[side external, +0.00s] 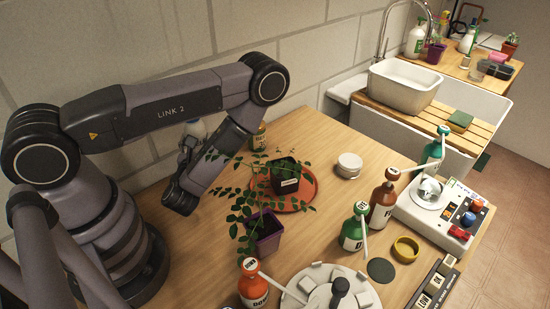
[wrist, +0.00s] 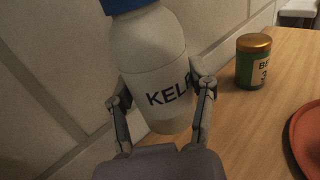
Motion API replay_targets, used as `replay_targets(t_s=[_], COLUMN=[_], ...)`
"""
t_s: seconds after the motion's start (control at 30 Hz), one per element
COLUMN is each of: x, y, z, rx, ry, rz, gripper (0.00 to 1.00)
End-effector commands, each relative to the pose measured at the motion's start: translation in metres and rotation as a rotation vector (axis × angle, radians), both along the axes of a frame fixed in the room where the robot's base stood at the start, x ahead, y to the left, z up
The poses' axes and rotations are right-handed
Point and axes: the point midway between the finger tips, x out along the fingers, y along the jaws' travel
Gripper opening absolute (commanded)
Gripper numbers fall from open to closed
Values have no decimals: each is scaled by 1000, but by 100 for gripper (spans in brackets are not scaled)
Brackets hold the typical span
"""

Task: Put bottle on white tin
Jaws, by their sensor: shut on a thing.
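A white bottle with a blue cap and dark lettering starting "KEL" (wrist: 150,48) is held in my gripper (wrist: 158,92), its two fingers closed on either side of it. The bottle leans slightly in the wrist view, and its cap is cut off by the top edge. In the side external view, the bottle (side external: 196,129) shows partly behind my arm, near the wall, with my gripper (side external: 187,150) around it. A low round white tin (side external: 349,164) stands on the wooden table, right of the plants and well apart from the bottle.
A green tin with a gold lid (wrist: 253,62) stands right of the bottle. A potted plant (side external: 285,177) sits on a red saucer (side external: 312,190), with a purple pot (side external: 264,236) in front. Brown (side external: 382,205) and green (side external: 352,232) bottles stand at the right. Table around the white tin is clear.

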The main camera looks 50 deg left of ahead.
Motion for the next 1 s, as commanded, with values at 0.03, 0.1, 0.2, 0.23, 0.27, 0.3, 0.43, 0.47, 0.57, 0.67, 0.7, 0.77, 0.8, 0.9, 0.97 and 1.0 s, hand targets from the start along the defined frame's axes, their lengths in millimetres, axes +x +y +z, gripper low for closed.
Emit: replay_targets(t_s=[0.03, 0.1, 0.2, 0.23, 0.27, 0.3, 0.43, 0.47, 0.57, 0.67, 0.7, 0.77, 0.8, 0.9, 0.97, 1.0], x=[7, 23, 56, 67, 79, 93, 133, 141, 159, 171, 174, 177, 180, 192, 204, 213], y=[-5, -17, -45, -56, -67, -83, -136, -147, -181, -206, -212, -220, -224, -229, -232, -234], z=[5, 8, 13, 15, 17, 21, 39, 44, 59, 71, 75, 79, 79, 76, 71, 66], rx=[0, -2, -3, -4, -3, -4, -5, -3, -3, -1, -1, 0, 0, 0, 1, 0], ry=[-6, -10, -14, -17, -16, -17, -15, -15, -11, -9, -6, -6, -5, -4, -4, -5], rz=[-14, -45, -115, -143, -169, -209, -336, -362, -441, -498, -514, -531, -538, -546, -546, -545], gripper=[14, 14, 14, 14, 14, 14, 14, 14, 14, 14, 14, 14, 14, 14, 14, 14])
